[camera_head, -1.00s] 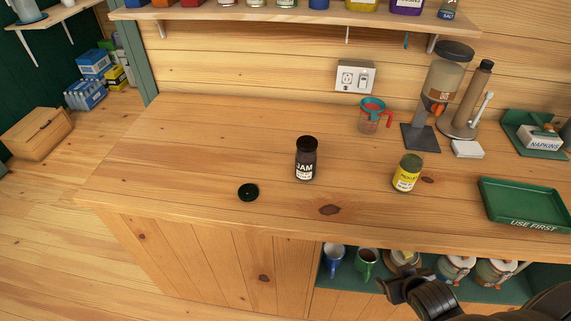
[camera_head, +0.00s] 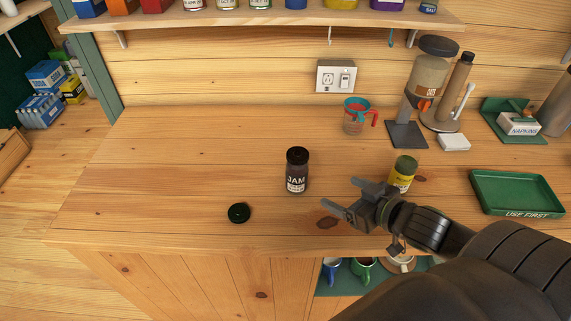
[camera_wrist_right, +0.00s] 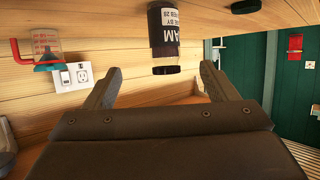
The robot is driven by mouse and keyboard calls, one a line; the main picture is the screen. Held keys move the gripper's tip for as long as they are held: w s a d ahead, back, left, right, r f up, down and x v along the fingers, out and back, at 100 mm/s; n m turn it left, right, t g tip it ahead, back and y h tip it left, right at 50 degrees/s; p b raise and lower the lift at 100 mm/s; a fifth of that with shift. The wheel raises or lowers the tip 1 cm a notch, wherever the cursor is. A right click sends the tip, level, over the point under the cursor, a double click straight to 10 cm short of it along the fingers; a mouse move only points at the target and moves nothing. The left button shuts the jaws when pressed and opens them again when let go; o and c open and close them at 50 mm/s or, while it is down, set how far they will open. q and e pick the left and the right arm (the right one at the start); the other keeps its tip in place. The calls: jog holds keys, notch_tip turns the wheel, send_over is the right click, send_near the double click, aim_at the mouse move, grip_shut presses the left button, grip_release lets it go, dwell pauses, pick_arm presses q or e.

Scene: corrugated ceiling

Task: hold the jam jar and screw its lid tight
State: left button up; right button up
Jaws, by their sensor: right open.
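The jam jar (camera_head: 297,172) stands upright on the wooden counter, dark with a white JAM label. Its top looks dark; I cannot tell whether it is capped. A loose round dark lid (camera_head: 239,213) lies flat on the counter, left of the jar and nearer the front edge. My right gripper (camera_head: 341,195) is open and empty, just right of the jar and apart from it. In the right wrist view the picture is inverted, and the jar (camera_wrist_right: 165,32) appears beyond the spread fingers (camera_wrist_right: 160,70), in line with the gap. My left gripper is not in view.
A yellow-labelled jar (camera_head: 403,174) stands behind my right wrist. A measuring cup (camera_head: 354,116), a dispenser (camera_head: 430,80) and a green tray (camera_head: 474,194) are farther back or right. Mugs (camera_head: 363,269) sit on a shelf below the counter. The counter's left side is clear.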

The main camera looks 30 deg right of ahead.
jog(key=b, duration=0.2)
send_near(304, 176)
jog(key=w, duration=0.1)
jog(key=x, duration=0.7)
jog(key=shift+s+d+f, duration=0.15)
jog(key=shift+d+f, duration=0.05)
jog(key=shift+d, duration=0.1)
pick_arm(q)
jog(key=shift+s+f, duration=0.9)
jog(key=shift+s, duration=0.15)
pick_arm(e)
jog(key=shift+f, duration=0.1)
jog(key=x, duration=0.1)
jog(key=p+x, duration=0.1)
jog(key=x, duration=0.2)
jog(key=shift+a, duration=0.3)
jog(key=shift+w+f, duration=0.25)
jog(key=shift+w, duration=0.45)
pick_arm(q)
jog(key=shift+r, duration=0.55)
